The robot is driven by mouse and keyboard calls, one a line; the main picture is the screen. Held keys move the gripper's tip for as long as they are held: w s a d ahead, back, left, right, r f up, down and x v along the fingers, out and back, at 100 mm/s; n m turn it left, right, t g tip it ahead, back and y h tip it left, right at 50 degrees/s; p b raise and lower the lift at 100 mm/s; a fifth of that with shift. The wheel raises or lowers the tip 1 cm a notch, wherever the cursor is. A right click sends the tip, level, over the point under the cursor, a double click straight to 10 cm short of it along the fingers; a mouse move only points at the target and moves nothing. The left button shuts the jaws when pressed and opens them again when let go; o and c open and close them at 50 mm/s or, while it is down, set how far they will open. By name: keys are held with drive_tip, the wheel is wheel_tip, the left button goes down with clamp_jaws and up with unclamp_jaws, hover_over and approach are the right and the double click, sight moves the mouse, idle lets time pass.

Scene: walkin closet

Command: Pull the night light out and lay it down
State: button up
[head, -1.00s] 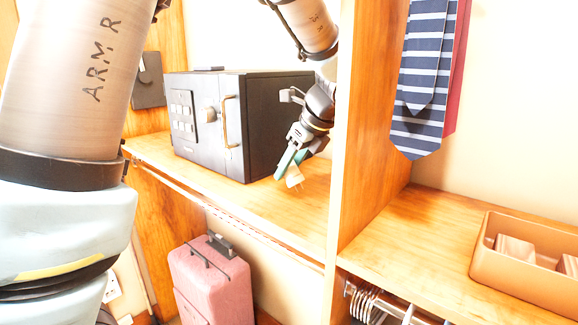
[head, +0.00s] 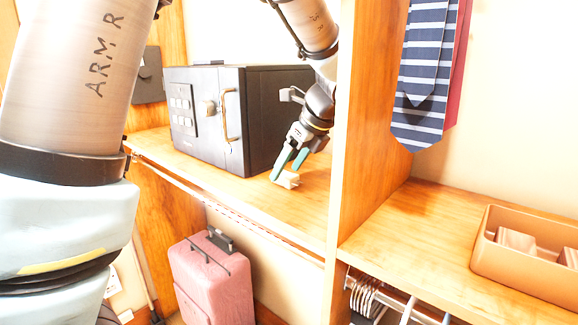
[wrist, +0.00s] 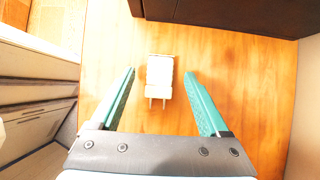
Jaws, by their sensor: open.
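The night light (wrist: 160,77) is a small white block with two metal plug prongs that point toward my gripper in the wrist view. It lies on the wooden shelf (wrist: 235,60), and in the head view the night light (head: 287,180) is to the right of the black safe. My gripper (wrist: 159,72) is open, with one teal finger on each side of the night light and a visible gap on both sides. In the head view my gripper (head: 286,172) is low over the shelf, with its fingertips at the night light.
A black safe (head: 245,115) stands on the shelf left of my gripper. A wooden divider (head: 350,130) rises on the right. A tan tray (head: 520,275) sits on the lower right shelf, and striped ties (head: 422,80) hang above. A pink suitcase (head: 212,285) stands below.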

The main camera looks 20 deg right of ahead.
drive_tip(key=shift+r, duration=0.1)
wheel_tip(320, 180, up, 10)
drive_tip(key=b, duration=0.1)
idle(0.5)
idle(0.6)
